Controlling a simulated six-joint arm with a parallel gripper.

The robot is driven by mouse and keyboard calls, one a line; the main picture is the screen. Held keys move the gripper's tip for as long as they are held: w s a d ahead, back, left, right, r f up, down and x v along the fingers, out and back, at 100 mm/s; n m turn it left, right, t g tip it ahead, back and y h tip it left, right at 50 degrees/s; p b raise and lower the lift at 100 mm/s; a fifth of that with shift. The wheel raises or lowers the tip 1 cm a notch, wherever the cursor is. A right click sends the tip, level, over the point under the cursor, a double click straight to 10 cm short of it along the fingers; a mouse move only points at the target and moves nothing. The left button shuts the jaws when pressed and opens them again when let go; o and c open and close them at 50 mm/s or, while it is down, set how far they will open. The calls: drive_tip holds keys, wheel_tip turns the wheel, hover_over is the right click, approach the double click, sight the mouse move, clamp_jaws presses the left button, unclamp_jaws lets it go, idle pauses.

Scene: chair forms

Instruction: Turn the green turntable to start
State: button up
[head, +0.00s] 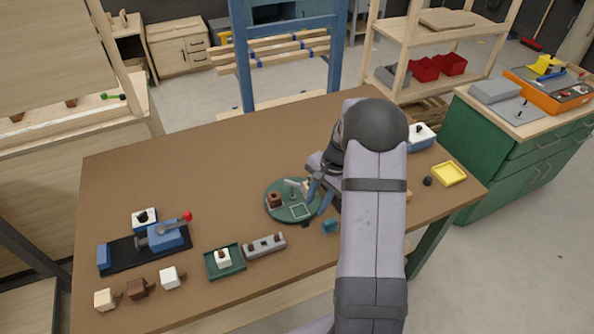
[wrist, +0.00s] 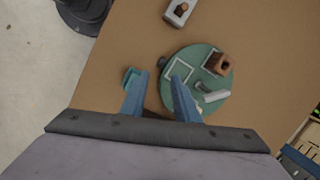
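The green turntable (head: 284,213) is a round disc on the brown table, left of my gripper in the head view. It also shows in the wrist view (wrist: 198,54). A brown block (head: 274,200) with a hole, a white square outline (wrist: 179,69) and a pale grey piece (wrist: 214,96) are on it. A small dark knob (wrist: 161,63) sits at its rim. My gripper (wrist: 157,82) has its two blue fingers apart with nothing seen between them. One finger overlaps the disc's edge in the wrist view; I cannot tell whether it touches.
A small teal block (head: 331,226) lies close to the fingers. A grey holder (head: 265,246), a green tray (head: 225,271) with a white block, and a blue clamp (head: 166,237) with a red-knobbed lever stand to the left. The table behind the turntable is clear.

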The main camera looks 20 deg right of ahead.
sight(294, 183)
drive_tip(key=w+r+m+t, duration=0.2)
drive_tip(key=w+r+m, duration=0.4)
drive_tip(key=m, duration=0.7)
drive_tip(key=shift+w+r+m+t+y, duration=0.2)
drive_tip(key=shift+w+m+t+y, duration=0.15)
drive_tip(key=shift+w, duration=0.9)
drive_tip(key=shift+p+x, duration=1.25)
drive_tip(key=shift+x, duration=2.35)
clamp_jaws()
